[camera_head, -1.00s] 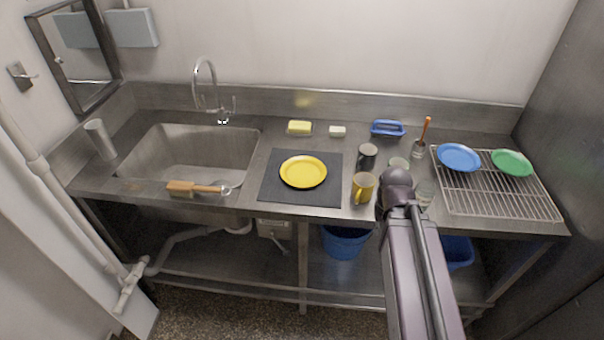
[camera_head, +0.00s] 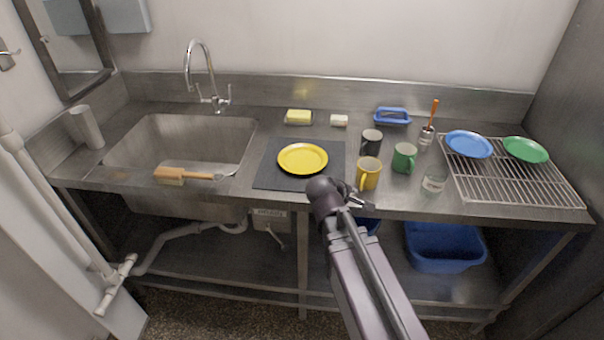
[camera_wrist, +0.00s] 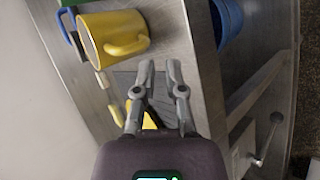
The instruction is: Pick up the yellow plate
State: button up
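The yellow plate (camera_head: 303,158) lies flat on a dark mat (camera_head: 272,178) on the steel counter, right of the sink. In the wrist view only slivers of the yellow plate (camera_wrist: 150,122) show, with the rest hidden behind my gripper. My gripper (camera_wrist: 160,66) has its two fingers apart with nothing between the tips. In the head view my gripper (camera_head: 362,203) is near the counter's front edge, to the right of and nearer than the plate, not touching it.
A yellow mug (camera_head: 369,174) stands right of the mat, close to my gripper. A black mug (camera_head: 371,142), a green mug (camera_head: 404,157) and a glass (camera_head: 434,181) stand nearby. A rack (camera_head: 509,183) holds a blue and a green plate. The sink (camera_head: 180,145) is at left.

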jog(key=w+a+n+t+b, duration=0.1)
jog(key=a+n+t+b, duration=0.1)
jog(key=a+n, duration=0.1)
jog(key=w+a+n+t+b, duration=0.1)
jog(key=a+n+t, duration=0.1)
jog(key=a, duration=0.3)
jog(key=w+a+n+t+y+b, duration=0.1)
jog(key=a+n+t+b, duration=0.1)
jog(key=a+n, duration=0.2)
jog(key=shift+a+f+b, duration=0.1)
jog(key=shift+a+b, duration=0.15)
jog(key=shift+b, duration=0.1)
jog(key=shift+a+n, duration=0.25)
jog(key=shift+n, duration=0.05)
jog(key=shift+w, duration=0.15)
jog(key=b, duration=0.2)
send_near(324, 165)
jog(key=shift+x, duration=1.8)
jog(key=shift+d+f, duration=0.1)
jog(key=shift+f, duration=0.05)
jog(key=shift+b+x, duration=0.7)
jog(key=shift+x, duration=1.85)
